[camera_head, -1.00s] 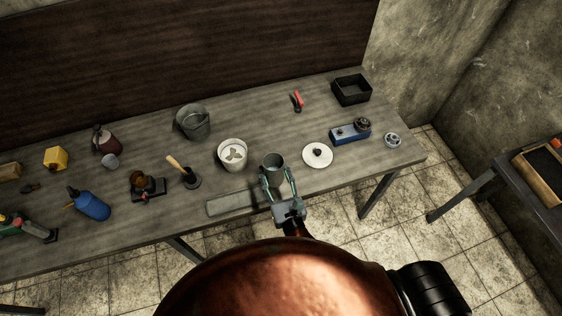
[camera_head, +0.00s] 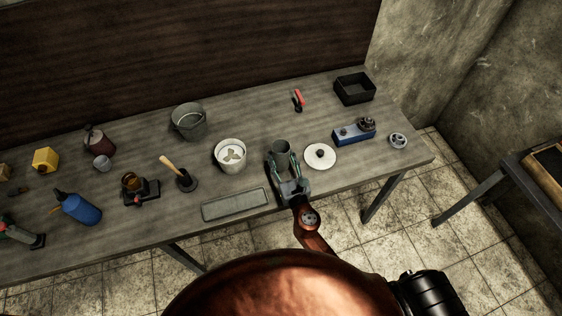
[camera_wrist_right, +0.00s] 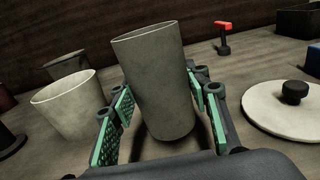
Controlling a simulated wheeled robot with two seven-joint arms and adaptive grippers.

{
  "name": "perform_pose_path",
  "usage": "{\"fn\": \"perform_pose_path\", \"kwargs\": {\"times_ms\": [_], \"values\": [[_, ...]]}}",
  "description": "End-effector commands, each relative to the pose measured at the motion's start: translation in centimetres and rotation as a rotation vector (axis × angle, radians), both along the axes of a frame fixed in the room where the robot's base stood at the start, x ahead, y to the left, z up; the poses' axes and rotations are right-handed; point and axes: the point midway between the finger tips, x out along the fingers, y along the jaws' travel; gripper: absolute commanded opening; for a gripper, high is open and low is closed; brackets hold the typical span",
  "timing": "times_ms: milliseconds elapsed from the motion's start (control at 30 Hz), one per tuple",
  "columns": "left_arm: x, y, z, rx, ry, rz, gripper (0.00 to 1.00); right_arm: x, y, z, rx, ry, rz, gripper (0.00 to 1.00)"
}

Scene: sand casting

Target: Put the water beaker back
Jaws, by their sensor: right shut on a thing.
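The water beaker is a plain grey tapered cup (camera_head: 281,147) near the front edge of the workbench, between the white pot and the white round lid. My right gripper (camera_head: 283,162) is around its sides from the front and shut on it. In the right wrist view the beaker (camera_wrist_right: 156,85) stands between the green finger pads (camera_wrist_right: 160,105), leaning slightly in the picture. A dark shadow lies by its base. I cannot tell whether the base touches the bench. Its contents are hidden. My left gripper is not in view.
The white pot (camera_head: 230,153) is close on the left, the white lid (camera_head: 320,157) close on the right. A grey flat tray (camera_head: 235,205) lies at the front left. A bucket (camera_head: 188,122) and red-handled tool (camera_head: 298,98) are farther back. Bench behind the beaker is clear.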

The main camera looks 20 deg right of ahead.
Motion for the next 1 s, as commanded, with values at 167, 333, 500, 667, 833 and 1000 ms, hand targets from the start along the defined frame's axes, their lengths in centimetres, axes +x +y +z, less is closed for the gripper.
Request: {"fn": "perform_pose_path", "kwargs": {"times_ms": [167,333,500,667,833,1000], "values": [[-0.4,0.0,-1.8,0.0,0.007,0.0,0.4,0.0,0.0,-2.4,0.0,0.003,-0.001,0.09],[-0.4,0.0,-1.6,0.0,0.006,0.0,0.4,0.0,0.0,-2.1,0.0,0.001,0.0,0.09],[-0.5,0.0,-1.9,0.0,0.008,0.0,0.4,0.0,0.0,-2.4,-0.001,0.001,0.0,0.09],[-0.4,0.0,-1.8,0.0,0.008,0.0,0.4,-0.1,0.0,-2.5,0.0,0.003,0.0,0.52],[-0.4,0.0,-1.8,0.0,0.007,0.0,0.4,-0.1,0.0,-2.5,0.0,0.003,0.0,0.61],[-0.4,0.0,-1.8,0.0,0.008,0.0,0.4,-0.1,0.0,-2.5,0.0,0.003,0.0,0.61]]}}
